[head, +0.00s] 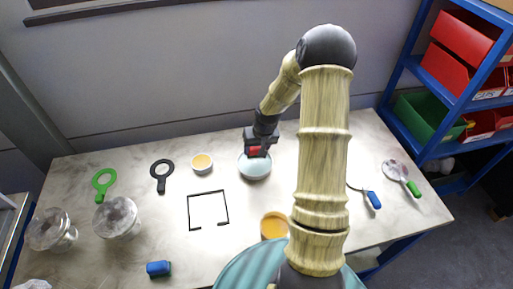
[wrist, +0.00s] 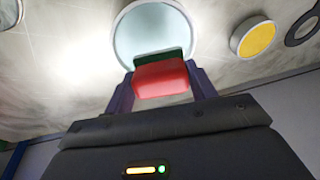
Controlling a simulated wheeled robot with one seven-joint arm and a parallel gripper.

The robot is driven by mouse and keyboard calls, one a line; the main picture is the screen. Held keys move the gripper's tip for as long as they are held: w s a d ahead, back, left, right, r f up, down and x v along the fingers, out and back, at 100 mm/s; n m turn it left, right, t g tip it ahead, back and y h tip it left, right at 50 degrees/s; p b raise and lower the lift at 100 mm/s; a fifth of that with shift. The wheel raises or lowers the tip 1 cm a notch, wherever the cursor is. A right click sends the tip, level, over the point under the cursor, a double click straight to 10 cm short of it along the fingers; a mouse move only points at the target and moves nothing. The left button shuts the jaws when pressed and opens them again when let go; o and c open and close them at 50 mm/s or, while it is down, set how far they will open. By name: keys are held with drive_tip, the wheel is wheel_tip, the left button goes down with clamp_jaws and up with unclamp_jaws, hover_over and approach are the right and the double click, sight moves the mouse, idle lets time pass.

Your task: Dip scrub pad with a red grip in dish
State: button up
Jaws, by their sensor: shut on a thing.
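The scrub pad with a red grip (wrist: 162,80) is between my gripper's fingers in the wrist view, with its dark green pad side facing the dish. My gripper (head: 257,150) is shut on the red grip. The dish (head: 255,168) is round and pale blue, and stands on the table below the gripper. The dish also shows in the wrist view (wrist: 133,30), behind the pad. In the head view the pad is at the dish's far rim or above it. I cannot tell whether the pad touches the dish.
A small dish with orange contents (head: 202,163) stands left of the pale dish, and a larger orange one (head: 274,226) nearer. A black angular frame (head: 208,210), a blue block (head: 158,268) and glass vessels (head: 117,217) are at left. Tools (head: 402,176) lie at right.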

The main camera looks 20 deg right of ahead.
drive_tip(key=shift+s, duration=0.1)
idle(0.3)
drive_tip(key=p+v, duration=0.1)
drive_tip(key=v, duration=0.1)
drive_tip(key=w+p+v, duration=0.1)
drive_tip(key=p+v, duration=0.1)
drive_tip(key=shift+a+r, duration=0.1)
drive_tip(key=shift+a, duration=0.1)
